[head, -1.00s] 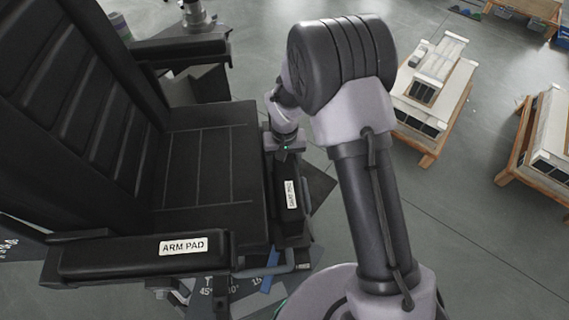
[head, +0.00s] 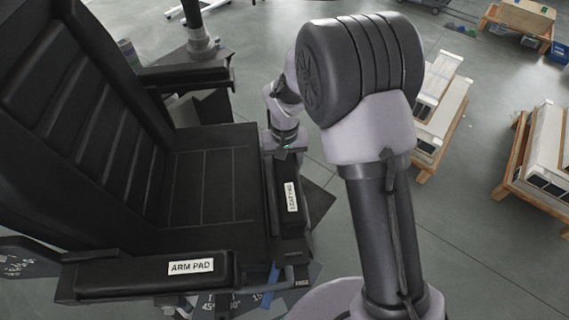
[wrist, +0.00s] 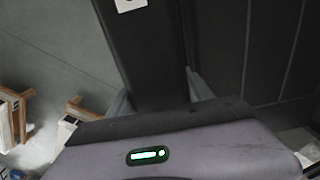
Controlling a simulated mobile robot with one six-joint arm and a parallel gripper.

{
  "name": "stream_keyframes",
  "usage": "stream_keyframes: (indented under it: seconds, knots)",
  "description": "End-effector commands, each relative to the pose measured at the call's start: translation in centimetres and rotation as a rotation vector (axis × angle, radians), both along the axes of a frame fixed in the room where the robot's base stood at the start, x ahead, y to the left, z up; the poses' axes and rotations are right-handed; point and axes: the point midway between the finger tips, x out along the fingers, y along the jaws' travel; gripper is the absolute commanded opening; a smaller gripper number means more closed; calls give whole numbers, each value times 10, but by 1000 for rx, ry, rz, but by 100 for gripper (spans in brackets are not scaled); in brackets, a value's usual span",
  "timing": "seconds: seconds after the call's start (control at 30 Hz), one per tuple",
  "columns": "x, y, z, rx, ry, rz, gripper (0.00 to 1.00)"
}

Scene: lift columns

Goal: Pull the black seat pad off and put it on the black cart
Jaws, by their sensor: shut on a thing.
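The black seat pad (head: 291,218) is a narrow dark block with a white label, along the front edge of the black chair seat (head: 212,180). My gripper (head: 284,153) is shut on its far end in the head view. In the wrist view the pad (wrist: 146,55) runs between the two fingers (wrist: 160,98), beside the broad dark seat (wrist: 270,45). I cannot tell whether the pad is free of the seat. I cannot make out the black cart in either view.
A black arm pad (head: 150,273) with a white label is on the chair's near side, and another armrest (head: 188,74) is on the far side. Wooden pallets with pale loads (head: 440,115) (head: 545,150) stand to the right. Grey floor between is clear.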

Motion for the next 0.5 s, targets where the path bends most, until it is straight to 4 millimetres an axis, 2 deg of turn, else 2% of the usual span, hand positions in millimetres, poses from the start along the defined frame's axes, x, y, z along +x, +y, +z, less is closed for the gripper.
stream_keyframes:
  seconds: [0.33, 0.5]
  knots:
    - [0, 0, 2, 0, -1, 0, 4]
    - [0, 0, 12, 0, -1, 0, 4]
